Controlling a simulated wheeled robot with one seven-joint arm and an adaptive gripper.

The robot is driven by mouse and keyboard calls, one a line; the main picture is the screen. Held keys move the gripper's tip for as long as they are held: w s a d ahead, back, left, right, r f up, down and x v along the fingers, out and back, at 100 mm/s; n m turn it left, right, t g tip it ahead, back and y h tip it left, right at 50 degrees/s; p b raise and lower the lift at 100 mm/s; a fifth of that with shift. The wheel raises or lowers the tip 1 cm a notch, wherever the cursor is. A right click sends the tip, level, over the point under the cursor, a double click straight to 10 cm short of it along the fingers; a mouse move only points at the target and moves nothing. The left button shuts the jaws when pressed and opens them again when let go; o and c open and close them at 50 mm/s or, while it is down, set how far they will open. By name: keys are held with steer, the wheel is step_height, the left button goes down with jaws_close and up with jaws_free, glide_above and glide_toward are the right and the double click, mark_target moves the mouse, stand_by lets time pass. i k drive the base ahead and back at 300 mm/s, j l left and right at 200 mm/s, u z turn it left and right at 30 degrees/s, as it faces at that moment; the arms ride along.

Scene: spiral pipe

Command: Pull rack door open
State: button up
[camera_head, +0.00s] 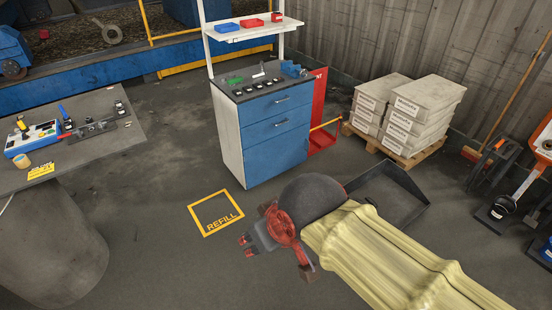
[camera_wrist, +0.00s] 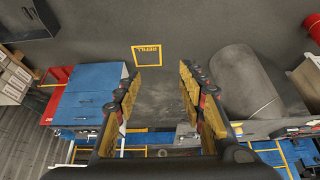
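A cabinet with blue fronts (camera_head: 277,131) and pale side walls stands at the centre of the head view. Its fronts look closed and carry metal handles (camera_head: 281,99). A shelf rises above it. I cannot tell for certain that it is the rack named in the task. It also shows tilted at the left in the wrist view (camera_wrist: 92,88). My gripper (camera_head: 247,244) is in front of the cabinet, well apart from it, above the floor by the REFILL square. In the wrist view my gripper (camera_wrist: 160,78) has its yellow-padded fingers spread, with nothing between them.
A grey table (camera_head: 100,150) on a round base is at the left. Boxes (camera_head: 405,110) on a pallet and a red stand (camera_head: 318,110) are right of the cabinet. A dark open bin (camera_head: 405,195) sits behind my arm. Floor before the cabinet is clear, marked REFILL (camera_head: 216,213).

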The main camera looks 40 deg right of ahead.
mark_target(266, 160)
steer(key=i+l+z, duration=0.1)
steer(key=i+l, duration=0.3)
steer(key=i+l+z, duration=0.15)
steer(key=i+l, duration=0.15)
steer(key=i, duration=0.3)
steer(key=i+l+z, duration=0.1)
steer(key=i+l, duration=0.2)
steer(key=i, duration=0.25)
steer(key=i+l+z, duration=0.15)
steer(key=i, duration=0.35)
steer(key=i+l+z, duration=0.1)
steer(key=i+l, duration=0.15)
steer(key=i, duration=0.3)
steer(key=i+l+z, duration=0.15)
steer(key=i, duration=0.4)
